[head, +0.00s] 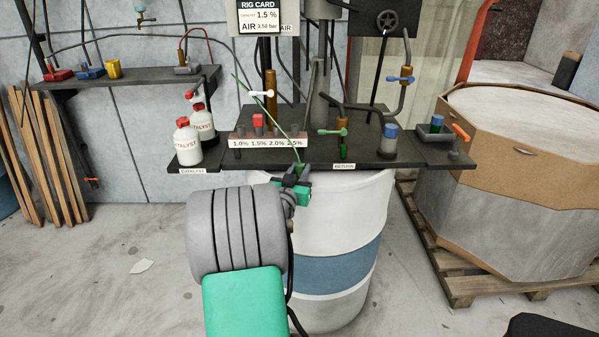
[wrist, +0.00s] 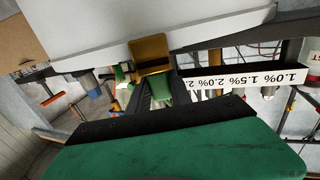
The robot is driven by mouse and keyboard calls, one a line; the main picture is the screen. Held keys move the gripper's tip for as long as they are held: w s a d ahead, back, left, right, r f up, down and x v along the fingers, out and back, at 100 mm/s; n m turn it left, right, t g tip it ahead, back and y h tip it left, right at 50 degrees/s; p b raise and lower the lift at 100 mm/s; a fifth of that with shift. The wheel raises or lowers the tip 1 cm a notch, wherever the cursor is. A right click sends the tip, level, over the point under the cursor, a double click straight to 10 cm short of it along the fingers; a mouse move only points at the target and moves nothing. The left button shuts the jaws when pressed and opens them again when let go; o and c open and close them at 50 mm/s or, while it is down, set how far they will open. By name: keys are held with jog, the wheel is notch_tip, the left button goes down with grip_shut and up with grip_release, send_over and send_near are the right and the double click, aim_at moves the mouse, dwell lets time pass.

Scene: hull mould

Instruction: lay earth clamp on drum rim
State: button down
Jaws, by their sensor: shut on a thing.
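The earth clamp (head: 299,168) is a small green piece with a thin green cable rising from it in the head view. My gripper (head: 297,180) is shut on it, at the front edge of the dark bench above the drum. In the wrist view, the green clamp body (wrist: 160,88) sits between the dark fingers of my gripper (wrist: 150,96), with a brass-coloured part (wrist: 150,54) beyond it. The white and blue drum (head: 345,215) stands under the bench. Its rim is mostly hidden by the bench and my gripper; I cannot tell whether the clamp touches it.
The bench (head: 440,160) carries a percentage-labelled rack (head: 268,142), white catalyst bottles (head: 187,140), valves and pipes close to my gripper. A large octagonal box (head: 520,150) stands on a pallet at right. Wooden strips (head: 45,160) lean at left. The floor at front left is mostly clear.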

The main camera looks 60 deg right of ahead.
jog(key=c, duration=1.2)
grip_release()
jog(key=shift+o, duration=0.2)
jog(key=shift+r+p, duration=0.4)
jog(key=shift+p, duration=0.15)
jog(key=s+a+b, duration=0.2)
jog(key=a+b, duration=0.1)
jog(key=a, duration=0.9)
jog(key=w+a+f+n+t+y, duration=0.1)
jog(key=w+a+f+n+y, duration=0.1)
jog(key=w+a+f+y, duration=0.6)
jog(key=w+a+f+n+t+y, duration=0.1)
jog(key=w+a+f+n+y, duration=0.15)
jog(key=a, duration=0.75)
jog(key=w+a+f+n+y, duration=0.1)
jog(key=w+a+n+y, duration=0.25)
jog(key=a, duration=0.65)
jog(key=s+a+n+g+y, duration=0.1)
jog(key=s+a+n+y, duration=0.1)
jog(key=a, duration=0.6)
jog(key=s+a+n+g+y, duration=0.1)
jog(key=s+a+n+g, duration=0.1)
jog(key=s+a+n, duration=0.3)
jog(key=a+n, duration=0.1)
jog(key=a, duration=0.3)
jog(key=shift+s+f+y, duration=0.15)
jog(key=shift+s+y, duration=0.15)
jog(key=shift+y, duration=0.1)
